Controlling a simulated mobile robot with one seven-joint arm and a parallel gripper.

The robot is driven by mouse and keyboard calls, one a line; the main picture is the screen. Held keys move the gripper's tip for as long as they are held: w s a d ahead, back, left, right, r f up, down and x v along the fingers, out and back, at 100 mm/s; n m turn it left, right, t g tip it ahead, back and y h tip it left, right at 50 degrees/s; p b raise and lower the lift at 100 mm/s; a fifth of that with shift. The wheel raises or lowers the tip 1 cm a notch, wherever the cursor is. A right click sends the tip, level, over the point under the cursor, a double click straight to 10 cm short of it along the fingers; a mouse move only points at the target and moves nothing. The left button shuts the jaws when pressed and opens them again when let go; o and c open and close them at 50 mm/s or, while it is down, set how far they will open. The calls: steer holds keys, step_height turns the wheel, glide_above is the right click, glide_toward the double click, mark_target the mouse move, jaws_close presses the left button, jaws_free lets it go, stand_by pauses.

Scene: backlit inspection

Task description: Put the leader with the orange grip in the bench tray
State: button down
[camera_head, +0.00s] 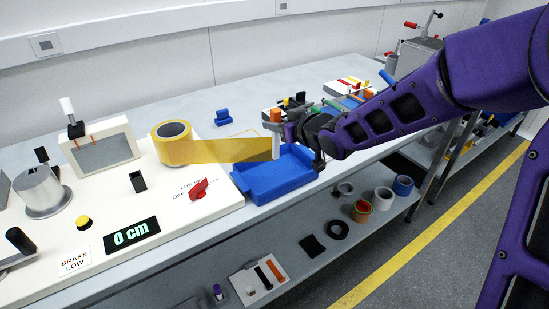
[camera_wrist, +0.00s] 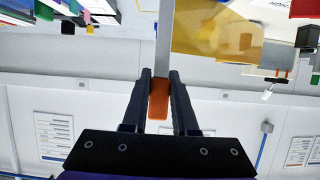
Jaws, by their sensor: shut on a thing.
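The leader is a pale upright bar with an orange grip (camera_head: 275,116). The orange grip also shows in the wrist view (camera_wrist: 158,100), between the two dark fingers of my gripper (camera_wrist: 160,76), which is shut on it. In the head view my gripper (camera_head: 287,131) comes in from the right. The blue bench tray (camera_head: 262,190) sits at the bench's front edge. The leader's lower end appears over the tray's back part; I cannot tell its height above the floor of the tray. A yellow film (camera_head: 225,151) stretches from its roll (camera_head: 172,143) to the leader.
The white machine panel with a red OFF switch (camera_head: 199,190) lies left of the tray. Coloured tools and bins (camera_head: 345,95) fill the bench's far right. A lower shelf holds several tape rolls (camera_head: 383,197).

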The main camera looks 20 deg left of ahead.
mark_target(277, 144)
steer(key=shift+f+b, duration=0.8)
steer(key=shift+f, duration=2.3)
steer(key=shift+f, duration=0.15)
steer(key=c, duration=0.7)
jaws_free()
steer(key=shift+r, duration=0.25)
steer(key=shift+p+v, duration=1.7)
steer(key=shift+v, duration=4.3)
